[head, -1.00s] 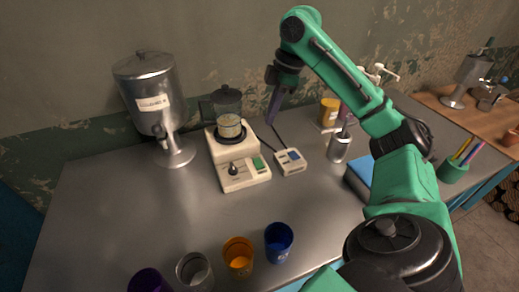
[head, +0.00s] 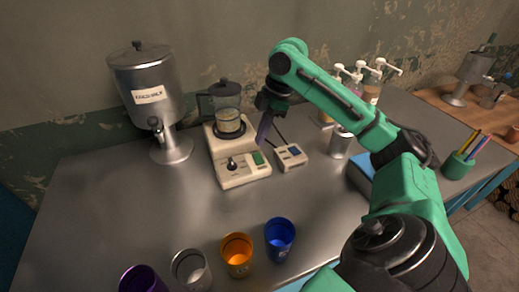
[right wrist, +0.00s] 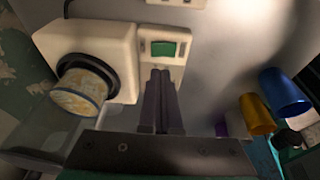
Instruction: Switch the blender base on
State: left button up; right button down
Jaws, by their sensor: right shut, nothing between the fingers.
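The blender base (head: 222,180) is a cream block on the metal table, with a black knob and a green switch (head: 258,158) on its front panel. A clear jug (head: 225,97) with a dark lid stands on its rear part and holds something pale. My right gripper (head: 262,143) is shut and empty, pointing down close above the switch side of the base. In the right wrist view, its two fingers (right wrist: 161,72) are together just short of the green switch (right wrist: 164,49). Whether they touch the panel cannot be told. My left gripper is out of view.
A metal dispenser (head: 150,95) stands at left. Pump bottles (head: 357,80) stand behind my right arm.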

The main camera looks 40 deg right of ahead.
aim_at(256, 156)
jog(key=f, duration=0.4)
jog(key=shift+w+f, duration=0.4)
jog(key=shift+r, duration=0.1)
